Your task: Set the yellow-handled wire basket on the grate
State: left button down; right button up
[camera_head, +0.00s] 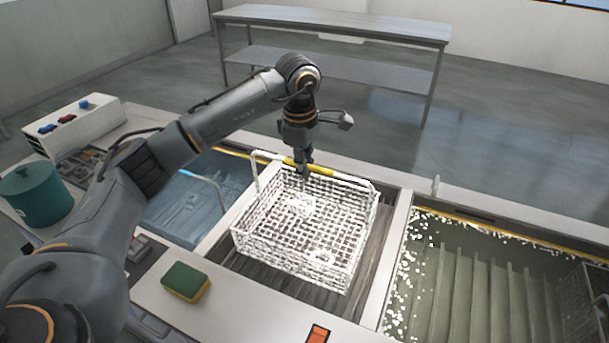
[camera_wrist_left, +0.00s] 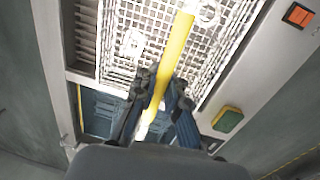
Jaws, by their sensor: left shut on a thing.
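The white wire basket (camera_head: 300,232) with a yellow handle is over the middle bay, which holds the slatted grate (camera_head: 365,270). I cannot tell whether the basket's bottom touches the grate. My left gripper (camera_head: 303,172) is shut on the yellow handle (camera_head: 325,170) at the basket's far side. In the left wrist view my left gripper (camera_wrist_left: 155,95) has the yellow handle (camera_wrist_left: 177,45) between its fingers, and the basket (camera_wrist_left: 215,50) lies beyond it. Small pale items show inside the basket. My right gripper is not in view.
A bath of blue liquid (camera_head: 185,215) is left of the grate bay, with a blue handle. A bath with slats and white foam bits (camera_head: 470,280) is at right. A green sponge (camera_head: 186,281), an orange switch (camera_head: 318,334) and a green pot (camera_head: 38,192) stand around the rim.

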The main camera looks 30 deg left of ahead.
pick_arm(q)
jog(key=shift+w+a+f, duration=0.15)
jog(key=shift+w+f, duration=0.1)
notch_tip(320, 180, down, 3)
jog(key=shift+f+p, duration=0.1)
jog(key=shift+p, duration=0.8)
jog(key=c, duration=1.9)
grip_release()
jog(key=shift+f, duration=0.25)
jog(key=o, duration=0.5)
jog(key=shift+r, duration=0.1)
